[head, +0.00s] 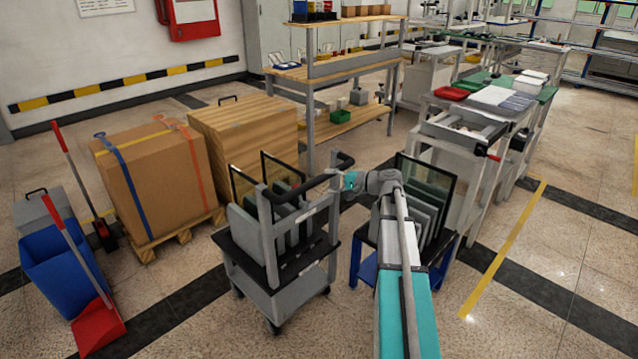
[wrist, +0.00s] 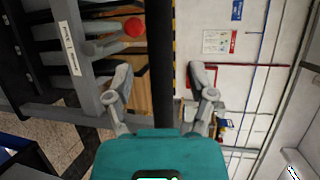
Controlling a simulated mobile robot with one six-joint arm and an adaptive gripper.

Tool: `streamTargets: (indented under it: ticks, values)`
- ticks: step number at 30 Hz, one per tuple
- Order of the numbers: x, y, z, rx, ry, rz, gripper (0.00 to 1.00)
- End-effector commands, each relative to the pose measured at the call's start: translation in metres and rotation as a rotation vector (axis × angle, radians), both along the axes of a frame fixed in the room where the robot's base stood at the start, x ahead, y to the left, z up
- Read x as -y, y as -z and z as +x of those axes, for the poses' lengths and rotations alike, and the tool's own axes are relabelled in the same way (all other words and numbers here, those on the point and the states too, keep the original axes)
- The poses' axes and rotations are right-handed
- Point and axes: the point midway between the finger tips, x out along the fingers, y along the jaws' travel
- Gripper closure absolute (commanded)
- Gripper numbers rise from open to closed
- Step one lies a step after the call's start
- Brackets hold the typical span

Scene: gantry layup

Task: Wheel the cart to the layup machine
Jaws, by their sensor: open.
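The cart (head: 278,301) stands in the middle foreground of the head view. It is grey with a black tray, upright panels and small castor wheels. Its black handle (head: 335,169) sticks out at the upper right; the wrist view shows it as a dark bar (wrist: 160,45). My gripper (wrist: 161,78) is open, one finger on each side of the bar in the picture, with gaps between. In the head view my gripper (head: 348,182) is at the handle, partly hidden by my arm. I cannot tell which equipment is the layup machine.
A blue stand with panels (head: 432,183) is close right of the cart. A strapped carton (head: 150,179) on a pallet and a wooden crate (head: 243,133) stand left and behind. A blue bin (head: 65,267) is at far left. Floor at the lower right is clear.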

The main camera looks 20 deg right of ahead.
Motion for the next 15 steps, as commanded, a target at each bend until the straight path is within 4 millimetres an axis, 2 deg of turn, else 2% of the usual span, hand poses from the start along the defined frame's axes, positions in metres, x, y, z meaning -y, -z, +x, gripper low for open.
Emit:
streamTargets:
  ticks: [6, 15]
  values:
    - [-0.017, 0.006, 0.019, 0.000, -0.001, 0.000, 0.29]
    - [-0.026, 0.007, 0.028, 0.000, 0.000, 0.000, 0.29]
